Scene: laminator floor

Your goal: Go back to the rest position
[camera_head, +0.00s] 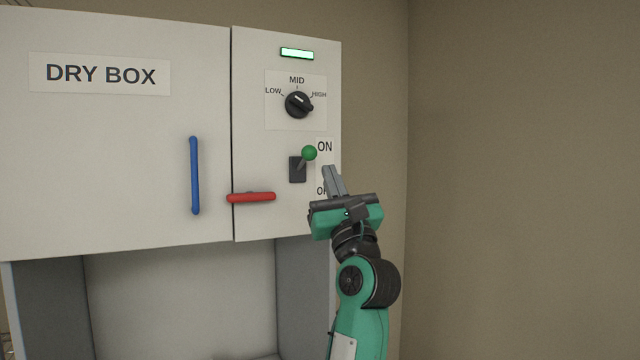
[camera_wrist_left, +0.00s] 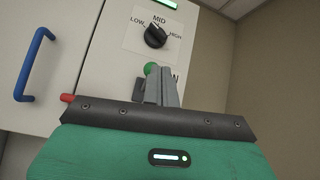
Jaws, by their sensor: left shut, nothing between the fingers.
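My left gripper (camera_head: 331,172) is shut and empty, its fingers pointing up in front of the control panel's right edge. It covers part of the lower switch label. The green-knobbed lever switch (camera_head: 309,153) stands just left of the fingertips, its knob up beside the word ON. In the left wrist view, the shut fingers (camera_wrist_left: 161,75) overlap the green knob (camera_wrist_left: 151,68) in the picture; I cannot tell whether they touch. My right gripper is not in view.
The white dry box (camera_head: 110,150) has a blue vertical handle (camera_head: 195,175) and a red horizontal handle (camera_head: 251,197). Bare wall (camera_head: 520,180) lies to the right.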

